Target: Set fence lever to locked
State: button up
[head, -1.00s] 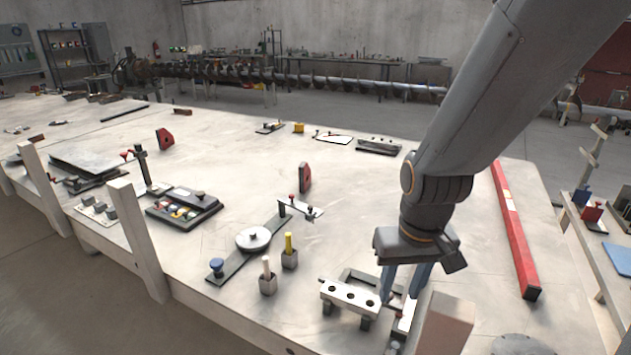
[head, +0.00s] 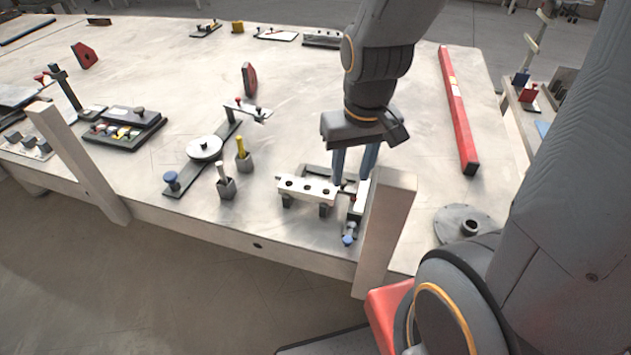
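A small fixture stands near the front edge of the table, with a white block with dark holes (head: 307,188) on its front and a dark frame behind. At its right end is a narrow base with a white plate and a blue knob (head: 348,240). A small dark and red part shows beside the fingertips; I cannot tell for sure that it is the fence lever. My gripper (head: 351,180) points down at the right end of the fixture, its two blue fingers spread apart. The fingertips are low, close to the fixture; whether they touch it is unclear.
A pale upright post (head: 385,232) stands just right of the fixture and partly hides it. A red bar (head: 458,110) lies further right, with a grey flanged disc (head: 466,224) nearer. A disc-and-arm device (head: 204,148) and two small holders stand left.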

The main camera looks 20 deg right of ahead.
aim_at(347, 239)
jog(key=z, duration=1.75)
jog(key=k, duration=1.2)
jog(key=u, duration=1.3)
jog(key=i, duration=0.5)
jog(key=z, duration=0.05)
